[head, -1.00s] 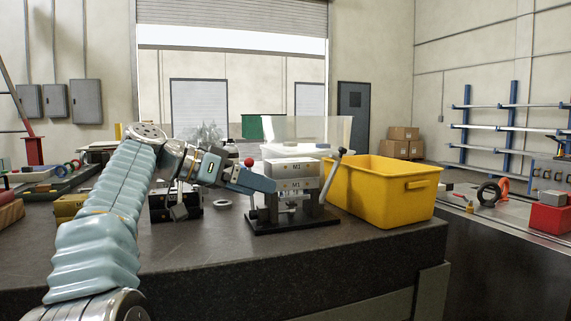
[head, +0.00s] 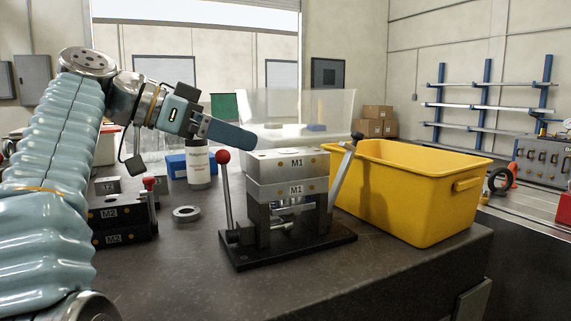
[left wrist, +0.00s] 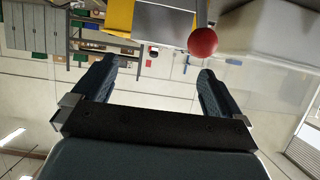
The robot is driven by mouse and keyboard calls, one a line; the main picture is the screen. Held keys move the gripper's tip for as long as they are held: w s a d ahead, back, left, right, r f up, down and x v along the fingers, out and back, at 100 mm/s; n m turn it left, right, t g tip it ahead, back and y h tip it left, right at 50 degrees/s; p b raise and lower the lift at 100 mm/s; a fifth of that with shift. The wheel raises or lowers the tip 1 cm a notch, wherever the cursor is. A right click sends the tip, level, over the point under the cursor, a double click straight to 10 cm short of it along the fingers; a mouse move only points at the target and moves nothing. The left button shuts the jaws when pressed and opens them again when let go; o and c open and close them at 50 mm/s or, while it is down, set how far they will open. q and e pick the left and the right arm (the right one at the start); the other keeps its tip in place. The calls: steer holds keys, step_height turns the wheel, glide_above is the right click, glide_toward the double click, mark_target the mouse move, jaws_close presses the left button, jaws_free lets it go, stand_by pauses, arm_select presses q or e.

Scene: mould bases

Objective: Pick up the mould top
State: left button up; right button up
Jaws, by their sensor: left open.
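The mould top, a grey metal block marked M1 (head: 290,163), lies on a second block marked M1 (head: 292,190) in a black-based press stand (head: 290,248). My left gripper (head: 240,136) is open and empty. In the head view it appears above and left of the mould top, apart from it. In the left wrist view my left gripper (left wrist: 155,72) has its two fingers spread with nothing between them. A red lever knob (left wrist: 202,41) shows near one fingertip there; the same red knob (head: 223,157) stands left of the mould in the head view. My right gripper is not in view.
A yellow bin (head: 425,200) stands close on the right of the press. A second lever (head: 346,168) rises between them. Blocks marked M2 (head: 122,214), a metal ring (head: 186,213) and a white bottle (head: 201,168) stand to the left. The front bench is clear.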

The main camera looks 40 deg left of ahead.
mark_target(284, 152)
arm_select(q)
steer(key=x, duration=0.4)
steer(key=shift+f, duration=0.1)
steer(key=shift+d+x, duration=0.2)
steer(key=shift+x, duration=2.55)
steer(key=shift+s, duration=0.15)
steer(key=c, duration=1.7)
steer(key=shift+r+p, duration=0.3)
steer(key=shift+r, duration=0.3)
step_height(284, 152, up, 2)
steer(key=shift+r+p, duration=0.15)
steer(key=shift+p, duration=0.3)
steer(key=s+d+r, duration=0.2)
steer(key=d+r, duration=0.1)
steer(key=d, duration=0.1)
steer(key=s+d+r+p, duration=0.1)
steer(key=s+d+r, duration=0.2)
steer(key=d, duration=0.1)
steer(key=s+d+r, duration=0.2)
steer(key=d+r, duration=0.1)
steer(key=d, duration=0.1)
steer(key=shift+s+r+p, duration=0.3)
steer(key=shift+s, duration=0.05)
